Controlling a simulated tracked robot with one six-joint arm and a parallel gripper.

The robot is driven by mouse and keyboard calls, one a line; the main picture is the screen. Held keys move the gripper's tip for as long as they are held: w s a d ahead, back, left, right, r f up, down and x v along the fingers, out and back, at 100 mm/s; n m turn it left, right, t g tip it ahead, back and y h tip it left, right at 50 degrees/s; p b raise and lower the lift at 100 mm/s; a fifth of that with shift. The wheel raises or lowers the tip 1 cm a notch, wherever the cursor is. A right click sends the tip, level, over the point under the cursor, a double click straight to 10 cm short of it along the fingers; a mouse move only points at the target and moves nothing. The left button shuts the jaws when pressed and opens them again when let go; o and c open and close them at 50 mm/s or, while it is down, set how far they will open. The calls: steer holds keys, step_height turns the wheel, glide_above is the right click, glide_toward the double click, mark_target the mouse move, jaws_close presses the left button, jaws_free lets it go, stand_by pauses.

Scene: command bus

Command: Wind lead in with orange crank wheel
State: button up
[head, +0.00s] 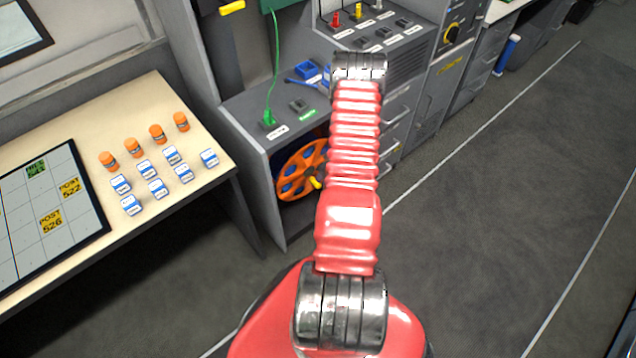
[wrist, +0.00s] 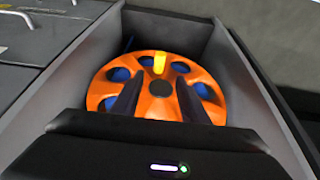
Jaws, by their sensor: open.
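The orange crank wheel (head: 291,166) stands upright in an open grey bay under the counter, its right part hidden by my arm. Blue shows through its holes. Its yellow handle (head: 316,183) is at the lower right in the head view. In the wrist view the wheel (wrist: 106,87) faces me, with the yellow handle (wrist: 159,62) at the top middle. My gripper (wrist: 160,84) is open, its two dark fingers in front of the wheel and below the handle. I see nothing between them. A green lead (head: 276,70) runs down to a green plug (head: 268,120) on the counter.
Grey bay walls (wrist: 250,90) flank the wheel closely. A table (head: 205,145) at left holds orange cylinders, white-and-blue blocks and a map board. Grey drawers stand to the right. The floor (head: 470,200) at right is clear.

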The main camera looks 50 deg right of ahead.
mark_target(317, 183)
steer(key=shift+x, duration=6.65)
steer(key=shift+c, duration=0.4)
jaws_close()
